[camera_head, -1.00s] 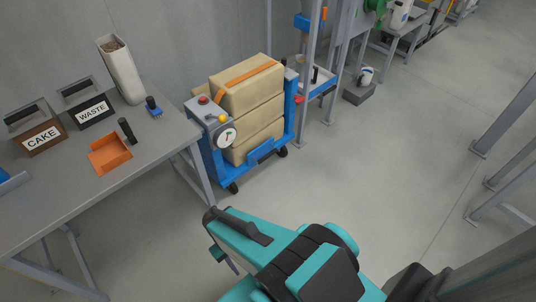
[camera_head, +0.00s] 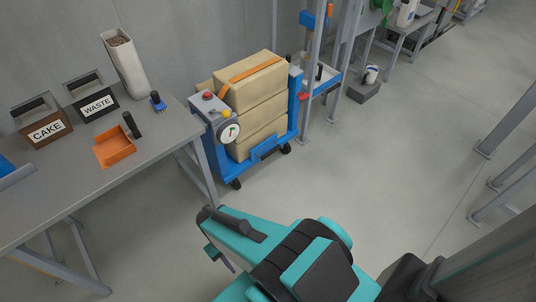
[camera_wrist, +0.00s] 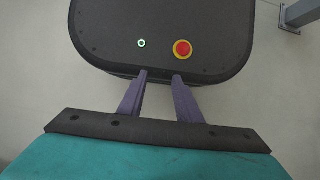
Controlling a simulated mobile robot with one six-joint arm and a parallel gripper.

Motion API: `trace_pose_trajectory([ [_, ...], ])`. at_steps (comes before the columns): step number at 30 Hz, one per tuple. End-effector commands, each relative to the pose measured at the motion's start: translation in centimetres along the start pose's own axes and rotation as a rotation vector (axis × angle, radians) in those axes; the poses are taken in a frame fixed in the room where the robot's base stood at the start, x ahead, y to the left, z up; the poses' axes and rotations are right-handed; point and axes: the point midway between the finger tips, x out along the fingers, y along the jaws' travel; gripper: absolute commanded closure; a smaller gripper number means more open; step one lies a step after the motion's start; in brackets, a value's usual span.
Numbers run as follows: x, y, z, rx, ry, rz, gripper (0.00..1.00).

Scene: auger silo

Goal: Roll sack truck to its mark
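The blue sack truck (camera_head: 264,150) stands on the floor against the back wall, just right of the grey table, in the head view. It carries a stack of tan sacks (camera_head: 252,82) with an orange strap over the top one. A grey panel with a red button, a yellow knob and a dial is at its left end. My gripper (camera_wrist: 160,77) shows two purple fingers apart with nothing between them in the wrist view. In the head view it hangs low in front of the truck, well apart from it. I cannot make out a floor mark.
The grey table (camera_head: 60,205) at left holds CAKE and WASTE boxes, an orange tray (camera_head: 114,151) and a tall open sack (camera_head: 124,65). Metal posts (camera_head: 505,122) stand at right. A grey block (camera_head: 364,93) sits behind. The middle floor is clear.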

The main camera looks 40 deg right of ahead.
Motion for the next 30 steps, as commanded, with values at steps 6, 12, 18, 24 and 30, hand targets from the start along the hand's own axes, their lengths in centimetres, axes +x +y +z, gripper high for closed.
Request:
trace_pose_trajectory([
  [6, 0.0, 0.0, 0.0, 0.000, 0.000, -0.001, 0.62],
  [12, 0.4, 0.0, -1.0, 0.018, 0.001, -0.032, 0.62],
  [18, 1.5, 1.2, -3.9, 0.076, 0.009, -0.138, 0.62],
  [24, 2.3, 2.0, -8.5, 0.166, 0.035, -0.307, 0.62],
  [30, 2.4, 3.9, -13.3, 0.255, 0.080, -0.483, 0.62],
])
